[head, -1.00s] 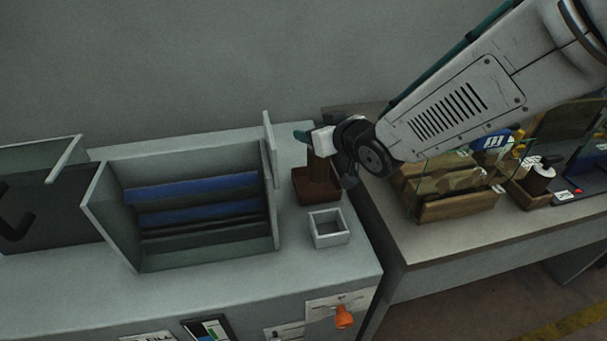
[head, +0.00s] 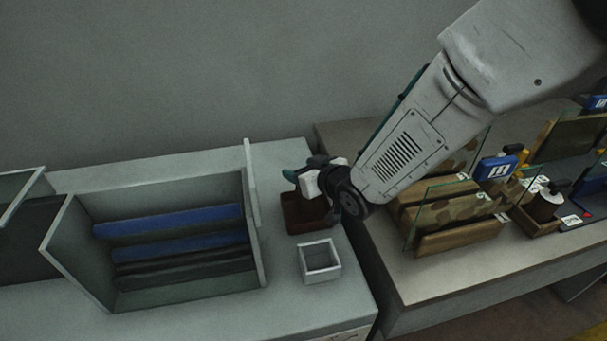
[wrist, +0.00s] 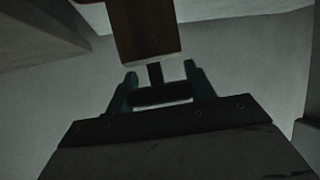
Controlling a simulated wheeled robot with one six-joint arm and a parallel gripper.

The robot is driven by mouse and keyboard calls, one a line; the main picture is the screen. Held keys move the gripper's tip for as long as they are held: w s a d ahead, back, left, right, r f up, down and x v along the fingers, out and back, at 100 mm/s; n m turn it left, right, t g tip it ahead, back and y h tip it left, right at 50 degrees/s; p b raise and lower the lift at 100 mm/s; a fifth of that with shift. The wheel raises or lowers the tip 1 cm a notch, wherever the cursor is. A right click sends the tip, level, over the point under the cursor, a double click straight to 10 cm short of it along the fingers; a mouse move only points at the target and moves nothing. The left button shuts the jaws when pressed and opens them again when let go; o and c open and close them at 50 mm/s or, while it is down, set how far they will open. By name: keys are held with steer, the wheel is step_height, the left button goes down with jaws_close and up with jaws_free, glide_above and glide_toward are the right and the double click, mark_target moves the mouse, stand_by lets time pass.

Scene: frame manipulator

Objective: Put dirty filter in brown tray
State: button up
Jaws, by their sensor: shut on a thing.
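The dirty filter (wrist: 150,32) is a brown block with a pale edge towards my gripper in the wrist view. My gripper (wrist: 160,76) has its teal fingers shut on a narrow dark part at the filter's pale end. I cannot tell whether the filter touches the tray floor.
A small white square box (head: 320,262) stands just in front of the brown tray. An open grey housing (head: 160,284) with blue rolls stands to the left, its upright panel (head: 252,190) close to the tray. A second table (head: 420,285) with wooden racks and glass is on the right.

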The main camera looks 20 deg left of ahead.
steer(key=shift+f, duration=0.75)
steer(key=o, duration=1.3)
steer(key=shift+d+r, duration=0.1)
steer(key=shift+r, duration=0.1)
steer(key=v, duration=1.1)
steer(key=shift+s+d, duration=0.3)
steer(key=shift+r, duration=0.15)
